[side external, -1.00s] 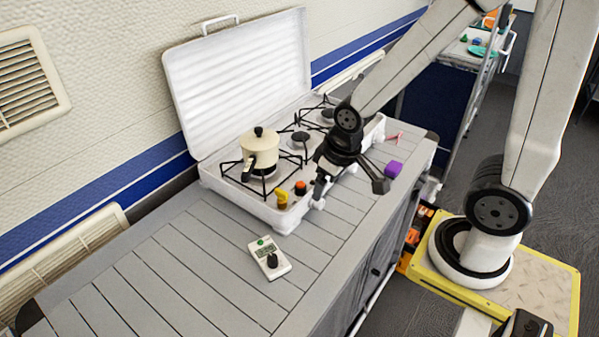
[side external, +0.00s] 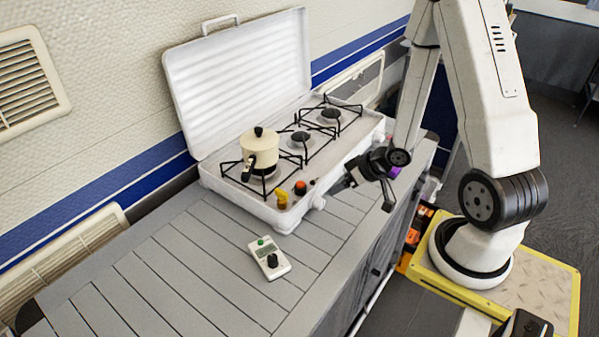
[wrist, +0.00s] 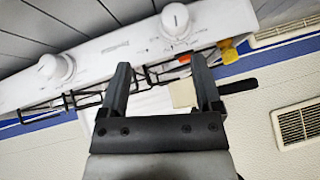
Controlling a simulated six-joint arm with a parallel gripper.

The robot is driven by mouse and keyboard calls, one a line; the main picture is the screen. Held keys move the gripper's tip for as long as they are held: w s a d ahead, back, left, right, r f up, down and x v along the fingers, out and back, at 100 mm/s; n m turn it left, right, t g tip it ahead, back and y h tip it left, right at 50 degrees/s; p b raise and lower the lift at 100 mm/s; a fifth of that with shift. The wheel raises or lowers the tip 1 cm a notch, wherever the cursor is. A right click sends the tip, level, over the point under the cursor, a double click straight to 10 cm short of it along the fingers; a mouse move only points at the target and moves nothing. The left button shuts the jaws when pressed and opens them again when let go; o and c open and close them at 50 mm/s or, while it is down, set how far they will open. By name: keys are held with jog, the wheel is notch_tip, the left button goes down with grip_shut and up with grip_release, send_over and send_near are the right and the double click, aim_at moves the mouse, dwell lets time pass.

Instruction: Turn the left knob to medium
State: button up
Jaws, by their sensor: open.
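The white camping stove (side external: 240,200) stands open on the grey slatted counter. Its left knob (side external: 318,202) is a white knob on the front face, near the yellow and orange items. It also shows in the wrist view (wrist: 177,20), beyond my fingertips. A second white knob (wrist: 55,67) shows at left in the wrist view. My gripper (side external: 364,195) is open and empty, in front of the stove front and to the right of the left knob, apart from it. The open fingers (wrist: 160,63) also show in the wrist view. The knob's setting is too small to read.
A cream pot (side external: 260,152) sits on the left burner. A yellow shaker (side external: 282,199) and an orange-topped one (side external: 300,188) stand on the stove's front left. A white timer (side external: 270,258) lies on the counter (side external: 180,290). A purple block (side external: 396,172) is partly hidden behind my arm.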

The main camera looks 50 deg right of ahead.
aim_at(324, 201)
jog(key=shift+s+a+f+m+t+y, duration=0.15)
jog(key=shift+s+f+m+t+y, duration=0.2)
jog(key=shift+s+f+y, duration=0.2)
jog(key=shift+s+a+t+y, duration=0.15)
jog(key=shift+s+t+y, duration=0.2)
jog(key=shift+y, duration=0.1)
jog(key=shift+w, duration=0.1)
jog(key=shift+w, duration=0.1)
jog(key=shift+x, duration=3.8)
jog(key=c, duration=1.1)
jog(key=shift+o, duration=0.2)
